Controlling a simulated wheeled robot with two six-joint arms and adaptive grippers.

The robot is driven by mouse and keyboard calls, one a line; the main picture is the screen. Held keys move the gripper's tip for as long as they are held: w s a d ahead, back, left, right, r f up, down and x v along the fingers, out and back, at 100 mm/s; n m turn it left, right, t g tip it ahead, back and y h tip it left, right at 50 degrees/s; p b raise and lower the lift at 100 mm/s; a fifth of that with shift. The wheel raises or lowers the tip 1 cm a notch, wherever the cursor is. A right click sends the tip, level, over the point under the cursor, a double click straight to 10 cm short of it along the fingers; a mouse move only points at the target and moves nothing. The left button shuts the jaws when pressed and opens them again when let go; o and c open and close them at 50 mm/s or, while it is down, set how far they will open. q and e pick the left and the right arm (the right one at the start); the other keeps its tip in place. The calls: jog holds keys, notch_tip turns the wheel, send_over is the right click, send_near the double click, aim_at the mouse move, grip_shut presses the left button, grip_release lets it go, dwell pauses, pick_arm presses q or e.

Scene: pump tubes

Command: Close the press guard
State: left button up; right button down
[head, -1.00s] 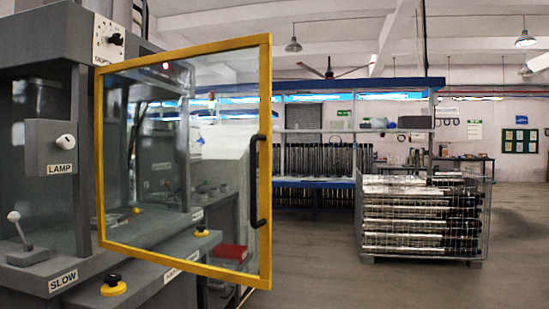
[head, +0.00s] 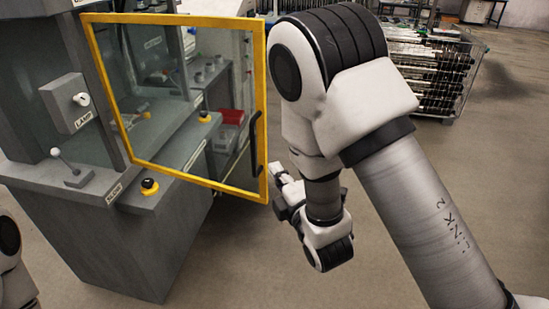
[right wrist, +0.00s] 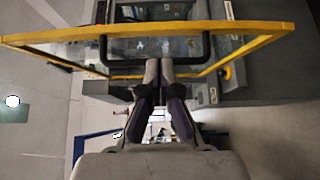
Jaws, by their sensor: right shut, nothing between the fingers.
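The press guard (head: 180,20) is a clear pane in a yellow frame, swung open and standing out from the grey press (head: 150,235). Its black handle (head: 256,145) is on the frame's free edge at right. My right gripper (head: 279,173) is beside the lower end of the handle, partly hidden by my arm. In the right wrist view the gripper (right wrist: 159,64) is shut and empty, its fingertips at the middle of the handle's bar (right wrist: 105,52); I cannot tell whether they touch. The guard's yellow frame (right wrist: 230,29) spans that view. My left gripper is out of view.
The press front carries a lever (head: 68,165), a lamp knob (head: 81,99) and yellow-black buttons (head: 149,186). A wire crate of tubes (head: 440,65) stands at the back right. The floor before the guard is open.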

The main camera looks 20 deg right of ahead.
aim_at(259, 144)
jog(key=w+p, duration=0.3)
jog(key=w, duration=0.4)
jog(key=shift+w+r, duration=0.1)
jog(key=shift+w, duration=0.1)
jog(key=shift+w+a, duration=0.1)
jog(key=shift+w, duration=0.25)
